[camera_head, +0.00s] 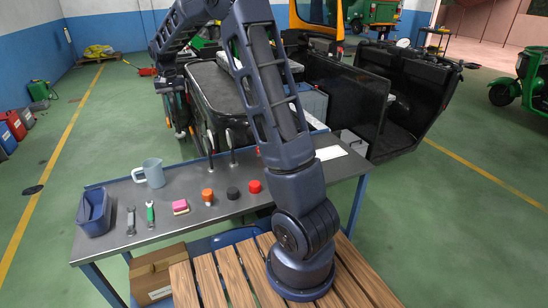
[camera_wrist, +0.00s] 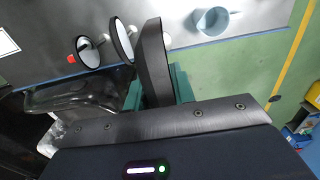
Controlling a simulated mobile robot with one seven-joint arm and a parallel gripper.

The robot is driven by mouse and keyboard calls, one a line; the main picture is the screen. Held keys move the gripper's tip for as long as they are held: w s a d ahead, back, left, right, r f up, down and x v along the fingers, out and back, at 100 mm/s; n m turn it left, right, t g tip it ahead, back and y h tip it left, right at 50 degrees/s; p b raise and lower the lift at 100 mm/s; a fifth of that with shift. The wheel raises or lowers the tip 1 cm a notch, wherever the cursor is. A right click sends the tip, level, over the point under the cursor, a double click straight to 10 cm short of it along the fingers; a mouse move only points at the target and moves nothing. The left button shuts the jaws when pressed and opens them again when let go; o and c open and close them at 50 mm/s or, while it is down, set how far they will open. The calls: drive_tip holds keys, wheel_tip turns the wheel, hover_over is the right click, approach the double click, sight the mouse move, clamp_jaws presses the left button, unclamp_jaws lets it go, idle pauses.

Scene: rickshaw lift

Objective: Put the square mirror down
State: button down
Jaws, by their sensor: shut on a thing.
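My gripper (camera_wrist: 158,88) shows in the wrist view with its teal fingers on either side of a dark, flat slab, which looks like the square mirror (camera_wrist: 152,55) seen nearly edge-on. The gripper is shut on it, and its reflecting face is not clear. Two rounded mirrors on stems stand on the metal workbench (camera_head: 115,243): one on the left (camera_head: 210,141), one on the right (camera_head: 229,138). They also show in the wrist view, left of the slab. In the head view the arm reaches over the bench to its far side; the held mirror is hard to make out there.
A grey-blue mug (camera_head: 151,173), a blue tray (camera_head: 93,211), wrenches (camera_head: 150,213), a pink sponge (camera_head: 180,207) and orange, black and red (camera_head: 255,187) round items lie on the bench. A dark rickshaw body (camera_head: 345,95) stands behind it. Bare bench shows around the mug.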

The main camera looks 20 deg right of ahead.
sight(175, 97)
drive_tip(key=r, duration=0.1)
drive_tip(key=d+r, duration=0.1)
drive_tip(key=r, duration=0.1)
drive_tip(key=shift+w, duration=0.1)
drive_tip(key=d, duration=2.6)
drive_tip(key=s+d, duration=0.4)
drive_tip(key=d, duration=0.6)
drive_tip(key=s+d, duration=0.5)
drive_tip(key=d, duration=0.5)
wheel_tip(175, 97, down, 25)
drive_tip(key=shift+s+f, duration=0.1)
drive_tip(key=shift+f, duration=0.05)
